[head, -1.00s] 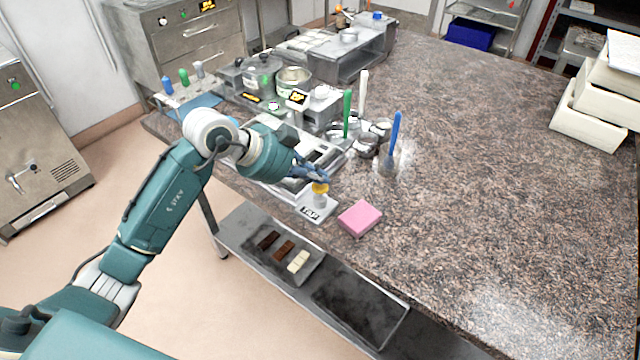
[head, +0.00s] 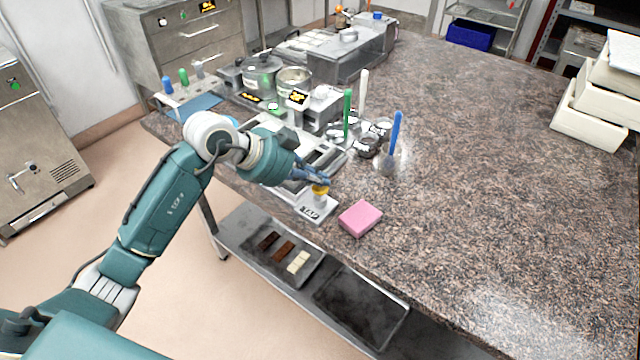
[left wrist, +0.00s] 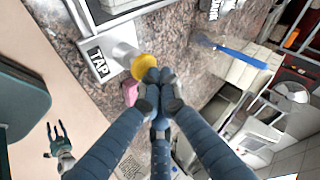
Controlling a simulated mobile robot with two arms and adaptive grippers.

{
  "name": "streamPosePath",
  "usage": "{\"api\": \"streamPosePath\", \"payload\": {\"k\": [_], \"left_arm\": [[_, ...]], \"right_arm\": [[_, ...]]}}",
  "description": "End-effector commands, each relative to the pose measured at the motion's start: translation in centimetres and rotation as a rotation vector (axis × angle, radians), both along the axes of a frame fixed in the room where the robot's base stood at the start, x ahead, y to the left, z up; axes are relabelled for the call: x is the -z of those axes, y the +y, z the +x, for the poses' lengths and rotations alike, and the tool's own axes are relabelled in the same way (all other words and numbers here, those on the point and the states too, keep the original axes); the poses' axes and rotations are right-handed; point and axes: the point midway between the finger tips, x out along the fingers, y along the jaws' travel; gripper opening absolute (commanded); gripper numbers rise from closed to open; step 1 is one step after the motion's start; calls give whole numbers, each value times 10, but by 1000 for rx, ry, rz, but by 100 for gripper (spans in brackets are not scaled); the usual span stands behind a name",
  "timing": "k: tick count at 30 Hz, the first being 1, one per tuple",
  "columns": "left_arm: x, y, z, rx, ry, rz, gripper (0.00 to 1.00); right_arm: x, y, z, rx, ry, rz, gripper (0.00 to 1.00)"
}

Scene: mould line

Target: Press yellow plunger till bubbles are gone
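The yellow plunger (head: 321,190) stands on a small pale plate labelled TAP (head: 311,213) at the table's near edge. It also shows in the left wrist view (left wrist: 143,67) as a round yellow cap on a grey cylinder. My left gripper (head: 322,180) is directly at the plunger's top. In the left wrist view its fingertips (left wrist: 157,77) are drawn together at the cap's edge and hide part of it; nothing shows between them. My right gripper (left wrist: 56,132) shows in the left wrist view, fingers spread and empty, away from the table. No bubbles are discernible.
A pink block (head: 360,218) lies right of the TAP plate. Blue (head: 395,133), green (head: 347,113) and white (head: 363,88) handled tools stand behind. A lower shelf holds a tray of bars (head: 283,250).

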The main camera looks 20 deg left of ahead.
Motion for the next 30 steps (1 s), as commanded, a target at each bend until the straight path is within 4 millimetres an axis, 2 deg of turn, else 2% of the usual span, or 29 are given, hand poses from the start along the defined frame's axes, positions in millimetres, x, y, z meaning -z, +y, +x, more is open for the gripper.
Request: {"api": "streamPosePath", "payload": {"k": [18,30], "left_arm": [[12,0,-2,2,9,3,0],[8,0,-2,2,10,4,0]], "right_arm": [[4,0,0,0,0,0,41],[1,0,0,0,0,0,41]]}}
